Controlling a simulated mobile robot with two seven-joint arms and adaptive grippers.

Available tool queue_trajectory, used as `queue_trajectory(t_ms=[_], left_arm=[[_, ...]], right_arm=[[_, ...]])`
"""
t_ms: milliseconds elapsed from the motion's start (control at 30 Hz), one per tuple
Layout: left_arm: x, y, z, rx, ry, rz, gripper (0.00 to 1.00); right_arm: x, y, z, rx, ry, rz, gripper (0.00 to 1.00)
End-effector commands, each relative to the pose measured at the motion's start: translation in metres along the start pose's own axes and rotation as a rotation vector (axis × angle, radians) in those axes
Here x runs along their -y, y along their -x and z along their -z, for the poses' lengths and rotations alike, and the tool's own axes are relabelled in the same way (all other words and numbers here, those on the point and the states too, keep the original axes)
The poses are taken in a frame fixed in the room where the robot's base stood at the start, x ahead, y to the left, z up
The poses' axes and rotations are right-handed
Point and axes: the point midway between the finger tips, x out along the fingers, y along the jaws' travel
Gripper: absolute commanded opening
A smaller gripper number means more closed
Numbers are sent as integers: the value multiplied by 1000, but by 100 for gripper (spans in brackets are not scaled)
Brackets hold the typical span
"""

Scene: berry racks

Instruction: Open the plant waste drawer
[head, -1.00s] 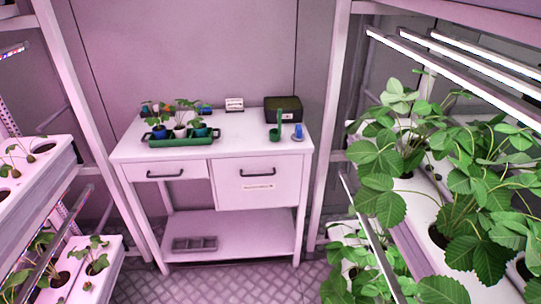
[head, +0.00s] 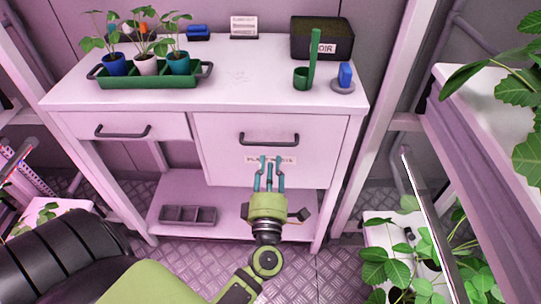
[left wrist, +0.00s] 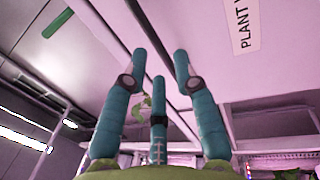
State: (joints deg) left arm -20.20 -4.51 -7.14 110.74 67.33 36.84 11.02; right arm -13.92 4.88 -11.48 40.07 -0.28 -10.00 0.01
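The plant waste drawer (head: 225,150) is the deep white drawer on the right of the white bench, and its front looks closed. Its dark bar handle (head: 268,139) is near the top of the front. A label below the handle is partly covered by my fingers; "PLANT" on the label (left wrist: 242,25) reads in the left wrist view. My left gripper (head: 268,168) is in front of the drawer, its fingertips just below the handle. Its three teal fingers stand apart and empty, also in the left wrist view (left wrist: 160,68). Whether they touch the front is unclear. My right gripper is not in view.
A shallow drawer (head: 110,122) with its own handle is to the left. The bench top carries a green tray (head: 148,82) of potted plants, a black box (head: 322,40) and a green scoop (head: 303,77). A grey divided tray (head: 187,215) lies on the lower shelf. Plant racks flank the bench.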

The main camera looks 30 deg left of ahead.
Motion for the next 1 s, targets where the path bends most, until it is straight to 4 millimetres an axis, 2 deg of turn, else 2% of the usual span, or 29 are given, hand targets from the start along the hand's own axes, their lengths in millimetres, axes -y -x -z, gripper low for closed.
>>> queue_trajectory(t_ms=[200, 400, 600, 867, 900, 933, 1000], left_arm=[[-7, -26, 4, -16, 21, -9, 29], [-6, -56, 3, -13, 19, -8, 29], [-5, -70, 4, -12, 18, -6, 29], [-4, -71, 4, -12, 18, -5, 29], [-4, -71, 4, -12, 17, -5, 13], [-4, -71, 4, -12, 17, -5, 1], [-4, -71, 4, -12, 17, -5, 0]], right_arm=[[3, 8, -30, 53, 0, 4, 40], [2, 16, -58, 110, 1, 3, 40], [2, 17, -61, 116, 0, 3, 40], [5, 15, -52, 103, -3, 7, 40], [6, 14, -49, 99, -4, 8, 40], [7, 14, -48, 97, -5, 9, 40], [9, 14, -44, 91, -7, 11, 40]])
